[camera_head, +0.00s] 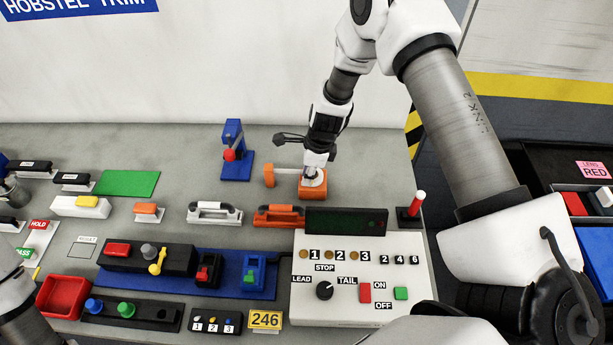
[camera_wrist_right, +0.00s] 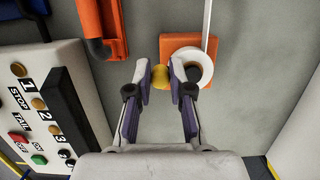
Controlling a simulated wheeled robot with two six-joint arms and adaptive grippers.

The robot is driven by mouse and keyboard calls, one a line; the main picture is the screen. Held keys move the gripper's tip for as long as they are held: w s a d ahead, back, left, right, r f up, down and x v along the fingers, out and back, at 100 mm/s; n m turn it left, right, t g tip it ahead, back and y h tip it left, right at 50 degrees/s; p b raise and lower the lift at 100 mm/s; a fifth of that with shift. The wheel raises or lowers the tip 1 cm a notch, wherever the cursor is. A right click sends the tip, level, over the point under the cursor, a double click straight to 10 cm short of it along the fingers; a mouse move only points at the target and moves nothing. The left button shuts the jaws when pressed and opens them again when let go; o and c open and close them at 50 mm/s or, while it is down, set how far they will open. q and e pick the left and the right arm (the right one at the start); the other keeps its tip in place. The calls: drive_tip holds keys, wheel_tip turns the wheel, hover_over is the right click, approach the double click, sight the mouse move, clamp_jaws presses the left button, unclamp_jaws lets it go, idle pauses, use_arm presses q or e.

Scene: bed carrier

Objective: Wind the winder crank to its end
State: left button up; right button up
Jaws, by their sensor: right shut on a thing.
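The winder is an orange block (camera_head: 313,193) at the back of the bench; it also shows in the right wrist view (camera_wrist_right: 172,44). A white ring-shaped part (camera_wrist_right: 201,66) sits on it, with a pale strip running from it. The crank's yellow knob (camera_wrist_right: 161,78) shows between the purple-padded fingers of my right gripper (camera_wrist_right: 161,77). My right gripper (camera_head: 314,171) reaches down over the winder from above and is shut on the knob, hiding much of the crank in the head view. My left gripper is outside the frame; only part of my left arm shows at lower left.
A white control panel (camera_head: 345,303) with a knob and buttons stands in front of the winder. An orange handle (camera_head: 279,215) lies to its front left and a blue stand (camera_head: 236,168) to its left. A red-topped stick (camera_head: 417,203) stands to the right.

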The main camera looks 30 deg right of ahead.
drive_tip(key=shift+s+d+p, duration=0.25)
drive_tip(key=shift+s+p, duration=0.1)
drive_tip(key=shift+s+d, duration=0.1)
drive_tip(key=shift+d, duration=0.05)
drive_tip(key=shift+s+d+p, duration=0.15)
drive_tip(key=shift+d+p, duration=0.05)
drive_tip(key=shift+p, duration=0.15)
drive_tip(key=shift+f, duration=0.1)
drive_tip(key=o, duration=0.6)
drive_tip(key=shift+s, duration=0.15)
